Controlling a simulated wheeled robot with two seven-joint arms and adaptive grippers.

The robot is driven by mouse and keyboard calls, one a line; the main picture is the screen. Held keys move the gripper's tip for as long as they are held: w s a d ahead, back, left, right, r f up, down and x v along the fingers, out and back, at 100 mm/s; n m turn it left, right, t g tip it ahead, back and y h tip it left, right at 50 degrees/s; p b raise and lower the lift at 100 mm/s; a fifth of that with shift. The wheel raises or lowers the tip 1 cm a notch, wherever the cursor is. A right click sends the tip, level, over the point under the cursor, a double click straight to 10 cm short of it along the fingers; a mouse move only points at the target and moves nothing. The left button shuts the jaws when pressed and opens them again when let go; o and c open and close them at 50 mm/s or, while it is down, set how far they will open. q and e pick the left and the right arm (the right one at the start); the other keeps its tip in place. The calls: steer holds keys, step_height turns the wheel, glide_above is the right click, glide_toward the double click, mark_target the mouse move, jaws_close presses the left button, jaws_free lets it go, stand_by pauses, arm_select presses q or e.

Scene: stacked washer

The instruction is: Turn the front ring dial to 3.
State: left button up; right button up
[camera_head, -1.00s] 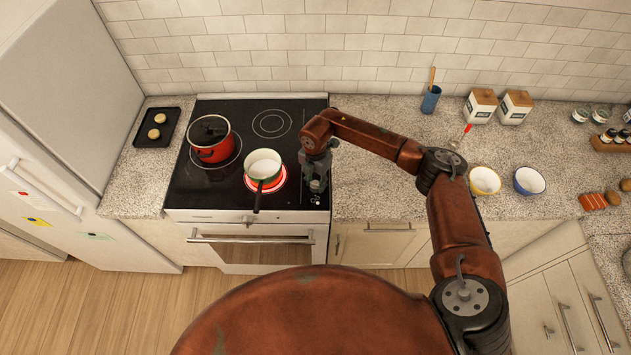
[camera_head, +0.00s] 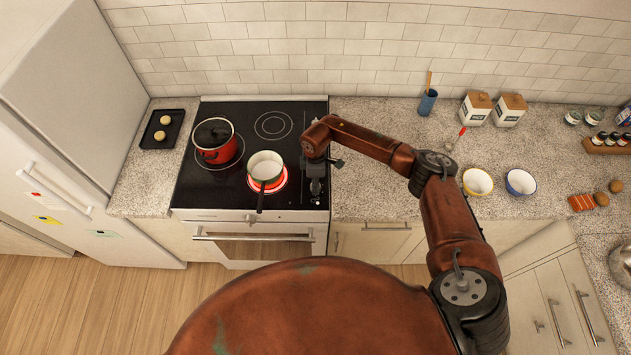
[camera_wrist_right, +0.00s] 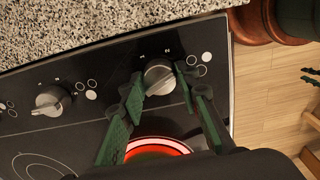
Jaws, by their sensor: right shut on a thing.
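The front ring dial (camera_wrist_right: 159,77) is a round silver knob on the black cooktop, close to its front edge. My right gripper (camera_head: 315,190) points down over the cooktop's right side. In the right wrist view its green fingers (camera_wrist_right: 158,88) are on either side of the dial, shut on it. The number the dial points to is too small to read. A second silver dial (camera_wrist_right: 52,100) sits further back and is untouched. The front ring (camera_head: 281,184) glows red under a pot; its glow also shows in the right wrist view (camera_wrist_right: 160,147). My left gripper is not in view.
A white-and-green pot (camera_head: 265,166) stands on the glowing ring, its handle pointing forward. The speckled counter (camera_head: 370,195) borders the cooktop on the right, with bowls further right.

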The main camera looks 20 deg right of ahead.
steer(key=m+p, duration=0.3)
steer(key=m, duration=0.1)
steer(key=shift+r+m, duration=0.1)
steer(key=shift+m, duration=0.3)
stand_by(0.4)
steer(key=o, duration=1.2)
steer(key=shift+c, duration=0.2)
steer(key=shift+r, duration=0.1)
step_height(320, 180, up, 12)
steer(key=shift+f, duration=0.2)
